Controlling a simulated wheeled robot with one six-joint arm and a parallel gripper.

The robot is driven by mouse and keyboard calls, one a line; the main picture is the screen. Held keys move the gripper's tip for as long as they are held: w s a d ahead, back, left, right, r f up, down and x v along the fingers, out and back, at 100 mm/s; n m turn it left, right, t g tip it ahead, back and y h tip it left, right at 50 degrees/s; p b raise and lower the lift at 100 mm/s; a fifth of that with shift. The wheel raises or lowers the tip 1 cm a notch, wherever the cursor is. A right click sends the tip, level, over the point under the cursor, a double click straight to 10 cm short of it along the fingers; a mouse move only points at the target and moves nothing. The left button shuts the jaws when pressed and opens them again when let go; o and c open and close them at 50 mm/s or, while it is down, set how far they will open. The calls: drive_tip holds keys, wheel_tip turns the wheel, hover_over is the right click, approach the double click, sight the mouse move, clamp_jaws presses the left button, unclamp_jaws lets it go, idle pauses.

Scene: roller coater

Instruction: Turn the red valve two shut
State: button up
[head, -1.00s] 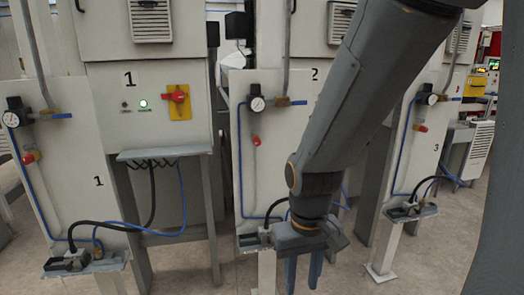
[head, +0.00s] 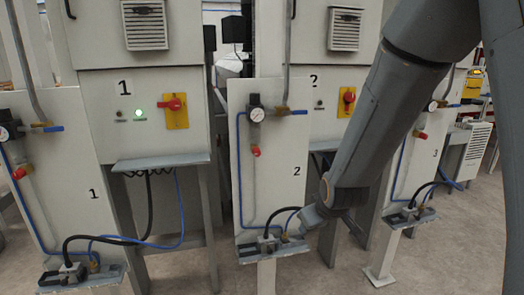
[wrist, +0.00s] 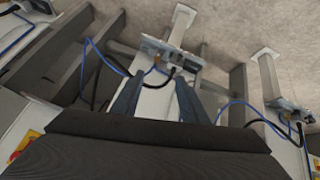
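The red valve (head: 255,151) on panel two is a small red knob at the lower end of a short pipe, below a round gauge (head: 256,114). A blue lever (head: 298,112) sits at the right of that gauge. The red valve cannot be made out in the wrist view.
Panel two's lower ledge (head: 272,250) carries cables and fittings near my wrist. Panel one (head: 50,165) stands at the left, panel three (head: 412,160) at the right behind my arm. A red switch (head: 348,97) on a yellow plate is behind panel two. Open floor (head: 440,260) lies right.

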drive_tip(key=w+a+r+n+t+y+p, duration=0.2)
drive_tip(key=w+a+r+n+t+p, duration=0.25)
drive_tip(key=w+a, duration=0.5)
drive_tip(key=n+t+y, duration=0.2)
drive_tip(key=n+t, duration=0.2)
drive_tip(key=t, duration=0.2)
approach(257, 153)
drive_tip(key=w, duration=0.1)
drive_tip(key=shift+m+g, duration=0.25)
drive_tip(key=shift+p+x, duration=1)
drive_tip(key=shift+x, duration=2.75)
drive_tip(key=shift+r, duration=0.1)
clamp_jaws()
